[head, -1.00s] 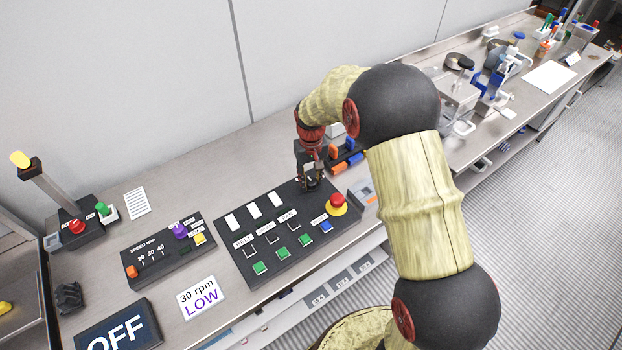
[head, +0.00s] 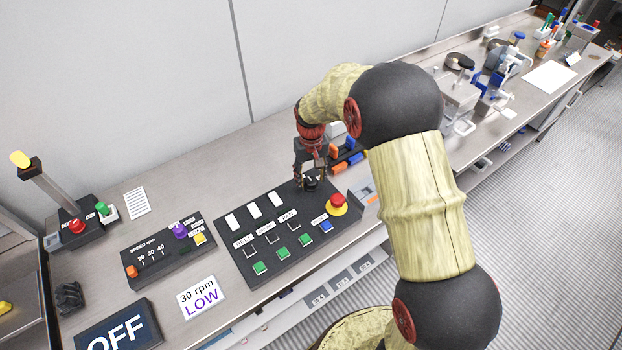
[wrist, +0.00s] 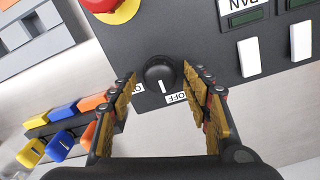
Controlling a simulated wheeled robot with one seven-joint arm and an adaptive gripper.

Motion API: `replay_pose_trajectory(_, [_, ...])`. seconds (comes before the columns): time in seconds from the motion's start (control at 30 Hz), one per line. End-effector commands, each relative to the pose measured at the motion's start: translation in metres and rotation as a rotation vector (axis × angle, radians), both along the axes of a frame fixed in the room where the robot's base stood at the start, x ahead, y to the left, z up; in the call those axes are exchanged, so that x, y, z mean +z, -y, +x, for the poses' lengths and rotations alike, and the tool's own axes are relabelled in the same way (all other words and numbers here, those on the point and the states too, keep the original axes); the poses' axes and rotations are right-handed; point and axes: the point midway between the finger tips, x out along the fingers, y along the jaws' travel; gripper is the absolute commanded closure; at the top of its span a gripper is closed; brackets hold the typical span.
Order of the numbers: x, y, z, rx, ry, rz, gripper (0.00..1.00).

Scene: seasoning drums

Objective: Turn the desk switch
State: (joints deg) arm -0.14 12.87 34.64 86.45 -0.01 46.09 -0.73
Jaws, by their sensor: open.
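The desk switch (wrist: 160,74) is a round black knob with a white mark, set on the black control panel (head: 262,231). In the wrist view, an OFF label sits by the knob, and another label is partly hidden by a finger. The white mark points toward the OFF label side. My gripper (wrist: 163,92) is open, with one finger on each side of the knob and visible gaps to it. In the head view my gripper (head: 310,178) is over the panel's far right part, and the knob (head: 311,184) shows between the fingers.
A red emergency button (head: 337,200) on a yellow base stands close to the knob. Orange and blue items (head: 348,156) stand just behind the gripper. A speed panel (head: 167,247) and a screen reading OFF (head: 118,327) lie to the left.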

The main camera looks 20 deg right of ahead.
Motion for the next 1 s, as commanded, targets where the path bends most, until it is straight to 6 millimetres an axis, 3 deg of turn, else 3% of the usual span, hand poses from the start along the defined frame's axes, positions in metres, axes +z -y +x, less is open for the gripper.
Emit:
replay_pose_trajectory(0.53, [0.098, 0.000, 0.001, 0.000, 0.003, 0.000, 0.52])
replay_pose_trajectory(0.7, [0.111, 0.000, 0.000, 0.000, 0.001, 0.000, 0.52])
replay_pose_trajectory(1.0, [0.113, 0.000, 0.000, 0.000, 0.001, 0.000, 0.52])
